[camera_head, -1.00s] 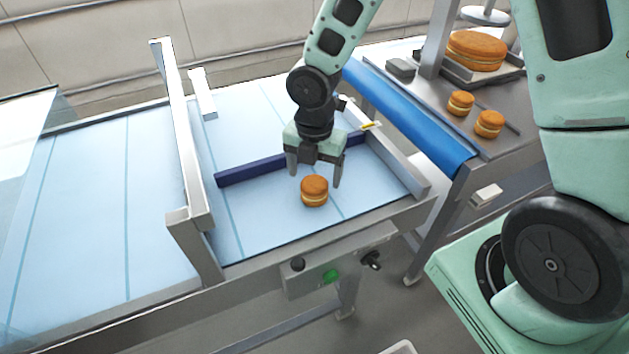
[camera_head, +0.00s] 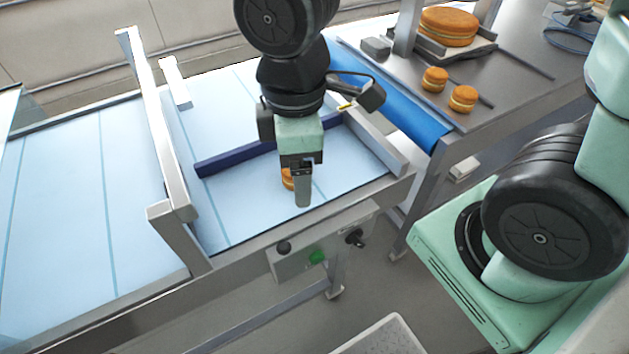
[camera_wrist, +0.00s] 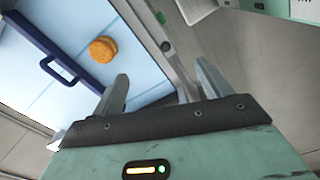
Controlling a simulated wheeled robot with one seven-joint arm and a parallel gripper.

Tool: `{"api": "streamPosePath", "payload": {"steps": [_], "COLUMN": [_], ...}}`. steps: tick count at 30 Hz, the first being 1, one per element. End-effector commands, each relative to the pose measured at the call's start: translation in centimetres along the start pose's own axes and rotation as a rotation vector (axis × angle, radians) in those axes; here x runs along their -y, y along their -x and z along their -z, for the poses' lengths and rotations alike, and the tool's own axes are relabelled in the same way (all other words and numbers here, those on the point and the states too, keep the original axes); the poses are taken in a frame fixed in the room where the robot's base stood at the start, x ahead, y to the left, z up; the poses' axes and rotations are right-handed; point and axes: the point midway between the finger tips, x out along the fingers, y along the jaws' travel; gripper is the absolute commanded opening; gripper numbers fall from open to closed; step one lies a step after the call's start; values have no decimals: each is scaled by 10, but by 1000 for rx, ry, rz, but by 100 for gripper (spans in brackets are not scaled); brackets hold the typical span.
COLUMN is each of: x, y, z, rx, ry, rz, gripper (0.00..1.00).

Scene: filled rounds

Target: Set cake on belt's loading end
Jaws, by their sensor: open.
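A small orange-brown filled round cake (camera_head: 287,179) rests on the light blue belt (camera_head: 235,205), in the bay between the two metal rails. My gripper (camera_head: 303,203) hides most of it in the head view. In the wrist view the whole cake (camera_wrist: 103,49) shows on the belt, apart from the fingers and beyond the left fingertip. My gripper (camera_wrist: 162,82) is open, with nothing between its fingers. It is above the belt near its front edge.
A dark blue bar (camera_head: 222,162) lies across the belt behind the cake. Two small cakes (camera_head: 434,80) (camera_head: 463,98) and a large cake (camera_head: 448,26) on a tray are on the steel table at right. A control box (camera_head: 325,243) hangs below the belt's front edge.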

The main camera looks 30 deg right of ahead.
Motion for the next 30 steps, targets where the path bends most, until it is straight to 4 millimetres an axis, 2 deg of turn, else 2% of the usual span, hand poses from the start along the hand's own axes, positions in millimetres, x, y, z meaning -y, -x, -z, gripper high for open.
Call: {"api": "streamPosePath", "payload": {"steps": [1,3,6,9,30], "x": [16,34,50,59,60], "y": [5,10,14,16,16], "z": [-3,-7,-12,-14,-15], "rx": [-10,-22,-33,-39,-40], "ry": [-110,-261,-416,-501,-529], "rz": [-1,7,19,28,31], "gripper": [77,77,77,77,77]}}
